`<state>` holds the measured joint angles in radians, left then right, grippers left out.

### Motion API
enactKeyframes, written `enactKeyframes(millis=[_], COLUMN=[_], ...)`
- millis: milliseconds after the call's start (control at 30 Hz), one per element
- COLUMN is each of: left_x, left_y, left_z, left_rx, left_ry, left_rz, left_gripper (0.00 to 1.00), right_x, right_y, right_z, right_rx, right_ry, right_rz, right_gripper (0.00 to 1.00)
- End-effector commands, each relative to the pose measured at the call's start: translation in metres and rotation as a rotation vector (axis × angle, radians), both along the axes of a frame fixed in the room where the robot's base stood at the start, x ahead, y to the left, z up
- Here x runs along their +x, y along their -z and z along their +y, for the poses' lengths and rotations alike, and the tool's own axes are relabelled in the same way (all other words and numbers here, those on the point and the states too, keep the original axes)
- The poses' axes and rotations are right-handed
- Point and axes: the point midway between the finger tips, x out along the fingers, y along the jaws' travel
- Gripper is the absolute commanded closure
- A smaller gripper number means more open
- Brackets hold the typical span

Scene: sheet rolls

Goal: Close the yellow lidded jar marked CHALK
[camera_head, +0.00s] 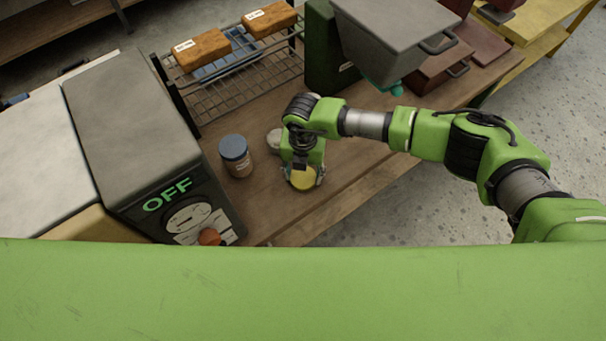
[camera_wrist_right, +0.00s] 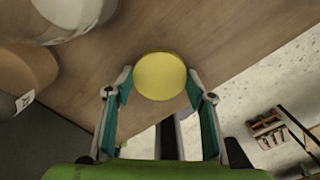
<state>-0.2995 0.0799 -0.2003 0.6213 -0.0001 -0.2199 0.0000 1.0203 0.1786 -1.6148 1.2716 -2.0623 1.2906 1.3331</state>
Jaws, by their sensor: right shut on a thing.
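A round yellow lid (camera_head: 303,180) shows at my right gripper, near the table's front edge. In the right wrist view the yellow lid (camera_wrist_right: 160,76) lies between the two fingertips of my right gripper (camera_wrist_right: 158,85), which is shut on it. I see no jar body under the lid. A pale round container (camera_head: 274,139), partly hidden by my right gripper, stands behind and left of it. A pale rounded vessel also shows at the upper left of the wrist view (camera_wrist_right: 75,18). I cannot read CHALK on anything. My left gripper is not in view.
A blue-lidded jar (camera_head: 236,156) stands left of my right gripper. A grey machine marked OFF (camera_head: 135,130) is farther left. A wire rack (camera_head: 245,85) with orange blocks stands behind. A grey bin (camera_head: 395,40) is at the back right. Bare wood (camera_head: 345,165) lies right of the gripper.

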Motion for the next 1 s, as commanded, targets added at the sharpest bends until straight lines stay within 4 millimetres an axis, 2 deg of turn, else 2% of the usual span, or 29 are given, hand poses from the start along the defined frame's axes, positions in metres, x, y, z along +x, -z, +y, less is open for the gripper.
enactKeyframes(millis=[167, 367, 467, 633, 800, 1000], left_x=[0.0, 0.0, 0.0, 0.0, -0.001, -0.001], left_y=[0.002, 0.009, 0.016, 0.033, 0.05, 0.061], left_z=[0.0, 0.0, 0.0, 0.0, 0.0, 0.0], left_rx=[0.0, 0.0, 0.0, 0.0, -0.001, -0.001], left_ry=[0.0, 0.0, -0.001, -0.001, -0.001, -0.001], left_rz=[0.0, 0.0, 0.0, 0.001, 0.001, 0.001], left_gripper=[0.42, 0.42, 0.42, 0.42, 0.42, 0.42], right_x=[0.001, 0.001, -0.002, -0.008, -0.016, -0.023], right_y=[-0.006, -0.033, -0.049, -0.087, -0.105, -0.121], right_z=[0.0, -0.002, -0.019, -0.052, -0.094, -0.126], right_rx=[0.001, 0.0, 0.0, 0.001, 0.0, -0.001], right_ry=[0.0, -0.002, 0.001, 0.001, 0.003, 0.002], right_rz=[-0.001, -0.004, -0.004, -0.005, -0.003, -0.002], right_gripper=[0.62, 0.62, 0.62, 0.62, 0.62, 0.62])
